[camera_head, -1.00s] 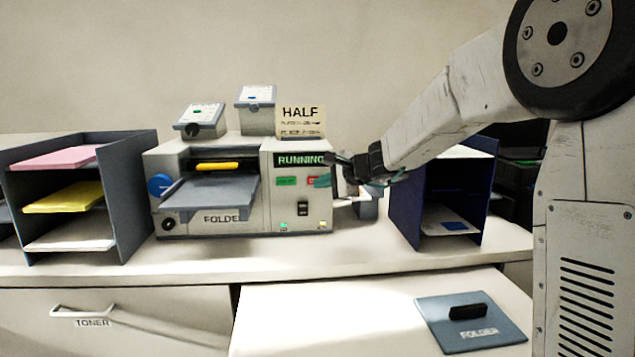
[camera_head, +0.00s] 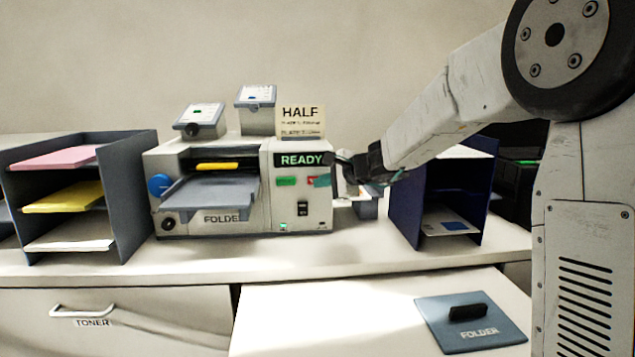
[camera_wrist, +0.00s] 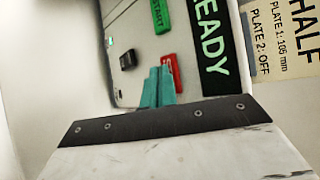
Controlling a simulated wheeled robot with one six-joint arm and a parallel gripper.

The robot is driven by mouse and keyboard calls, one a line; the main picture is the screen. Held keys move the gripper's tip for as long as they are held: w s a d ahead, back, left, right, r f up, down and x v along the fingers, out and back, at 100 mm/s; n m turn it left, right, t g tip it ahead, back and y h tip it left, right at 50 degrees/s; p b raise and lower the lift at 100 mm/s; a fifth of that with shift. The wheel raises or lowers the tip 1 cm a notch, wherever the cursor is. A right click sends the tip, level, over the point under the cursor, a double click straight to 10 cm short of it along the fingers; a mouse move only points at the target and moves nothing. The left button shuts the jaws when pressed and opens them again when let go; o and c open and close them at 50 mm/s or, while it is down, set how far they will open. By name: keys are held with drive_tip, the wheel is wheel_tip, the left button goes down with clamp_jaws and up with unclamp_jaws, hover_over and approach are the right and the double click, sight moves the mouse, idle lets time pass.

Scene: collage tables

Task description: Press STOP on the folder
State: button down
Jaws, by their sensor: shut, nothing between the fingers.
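The folder (camera_head: 205,222) is a light grey machine on the counter. Its display (camera_head: 300,160) reads READY in green. Below the display are a green START button (camera_head: 286,181) and a red STOP button (camera_head: 311,181). In the wrist view, the green START button (camera_wrist: 160,16) and the red STOP button (camera_wrist: 169,62) show on the tilted panel. My gripper (camera_head: 322,181) is shut, with its teal fingertips at the red STOP button. The wrist view shows the fingertips (camera_wrist: 158,82) over part of STOP; I cannot tell whether they touch it.
A black rocker switch (camera_head: 303,208) sits below the buttons. A HALF sign (camera_head: 301,118) stands on top of the folder. A dark blue rack (camera_head: 405,200) stands close on the right, and a paper tray rack (camera_head: 135,200) on the left. The counter front (camera_head: 330,262) is clear.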

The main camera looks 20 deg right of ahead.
drive_tip(key=shift+s+a, duration=0.1)
drive_tip(key=shift+s, duration=0.55)
drive_tip(key=shift+s, duration=0.1)
drive_tip(key=shift+s+a, duration=0.25)
drive_tip(key=shift+s, duration=0.95)
drive_tip(key=shift+s+a, duration=0.25)
drive_tip(key=shift+s, duration=0.9)
